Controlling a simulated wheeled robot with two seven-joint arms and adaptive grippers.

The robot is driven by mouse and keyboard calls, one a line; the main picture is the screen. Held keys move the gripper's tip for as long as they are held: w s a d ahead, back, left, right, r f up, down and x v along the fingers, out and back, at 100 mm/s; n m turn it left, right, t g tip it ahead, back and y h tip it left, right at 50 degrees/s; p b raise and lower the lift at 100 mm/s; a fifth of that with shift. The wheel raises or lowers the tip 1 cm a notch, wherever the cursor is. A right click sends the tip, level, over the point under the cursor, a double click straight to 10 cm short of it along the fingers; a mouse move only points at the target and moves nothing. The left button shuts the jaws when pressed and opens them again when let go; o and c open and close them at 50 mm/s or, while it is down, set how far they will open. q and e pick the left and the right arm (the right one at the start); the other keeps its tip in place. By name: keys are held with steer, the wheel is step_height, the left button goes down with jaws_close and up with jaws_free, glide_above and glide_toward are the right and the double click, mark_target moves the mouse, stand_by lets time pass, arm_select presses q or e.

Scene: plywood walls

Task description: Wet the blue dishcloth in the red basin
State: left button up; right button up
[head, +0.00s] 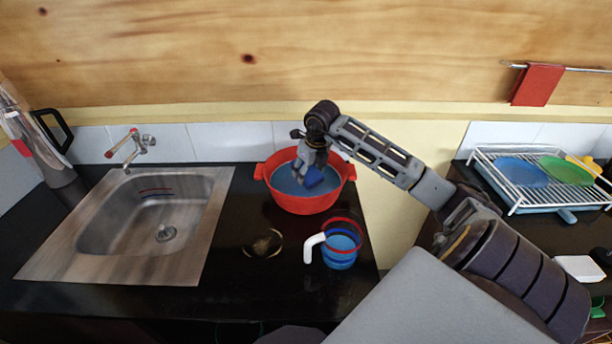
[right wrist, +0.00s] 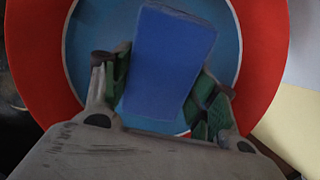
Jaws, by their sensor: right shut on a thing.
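The red basin (head: 305,203) stands on the dark counter to the right of the sink, with blue water or a blue inside. My right gripper (head: 308,176) reaches down into the basin and is shut on the blue dishcloth (head: 322,179). In the right wrist view the cloth (right wrist: 172,65) is a blue block between the two fingers (right wrist: 160,95), over the blue inside of the basin (right wrist: 268,50). I cannot tell whether the cloth's lower end touches the water. My left gripper is not in view.
A blue and red jug (head: 340,254) with a white handle stands just in front of the basin. A steel sink (head: 190,225) with a tap (head: 133,146) lies left. A dish rack (head: 493,165) with plates and a red cloth (head: 537,84) on a rail are at the right.

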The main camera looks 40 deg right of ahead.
steer(key=shift+r+p, duration=0.55)
steer(key=shift+r, duration=0.6)
steer(key=shift+r+p, duration=0.3)
steer(key=shift+r, duration=0.25)
steer(key=shift+r+p, duration=0.3)
steer(key=shift+r, duration=0.75)
steer(key=shift+r+p, duration=0.2)
steer(key=shift+p, duration=0.15)
steer(key=shift+r, duration=0.4)
steer(key=shift+r+p, duration=0.65)
steer(key=shift+r, duration=0.4)
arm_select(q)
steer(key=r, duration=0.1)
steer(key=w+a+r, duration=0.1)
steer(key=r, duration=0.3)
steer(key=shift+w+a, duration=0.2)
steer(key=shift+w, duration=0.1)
